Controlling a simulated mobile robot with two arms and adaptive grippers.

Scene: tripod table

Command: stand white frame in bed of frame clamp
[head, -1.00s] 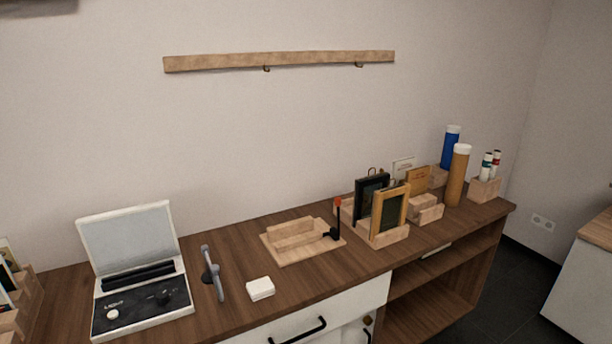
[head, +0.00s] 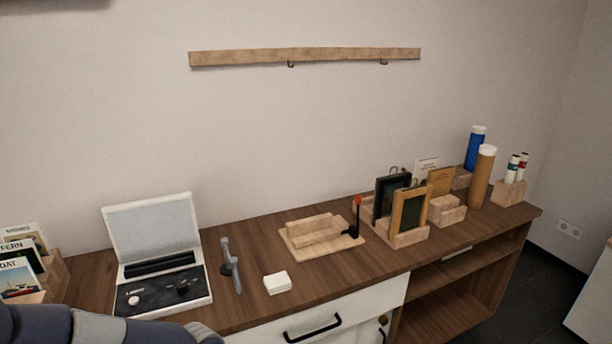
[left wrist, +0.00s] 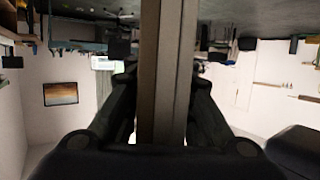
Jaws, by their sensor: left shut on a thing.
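The frame clamp (head: 312,252) lies on the brown counter in the head view. It has a pale wooden base, a raised wooden bed (head: 318,234) that looks empty, and a dark upright lever with a red tip (head: 357,200). My left gripper (left wrist: 164,75) is shut on a long flat thing (left wrist: 174,110) seen edge-on in the left wrist view, brownish and grey in shadow. It appears to be a frame, but its face is hidden. No white frame shows elsewhere. In the head view my left arm enters at bottom left, its gripper out of view. My right gripper is not seen.
An open case (head: 160,290), a grey stand-like tool (head: 231,266) and a white box (head: 277,282) are left of the clamp. Dark and yellow-brown frames (head: 410,214) stand in a wooden holder to its right. Bare counter (head: 330,278) lies in front of the clamp.

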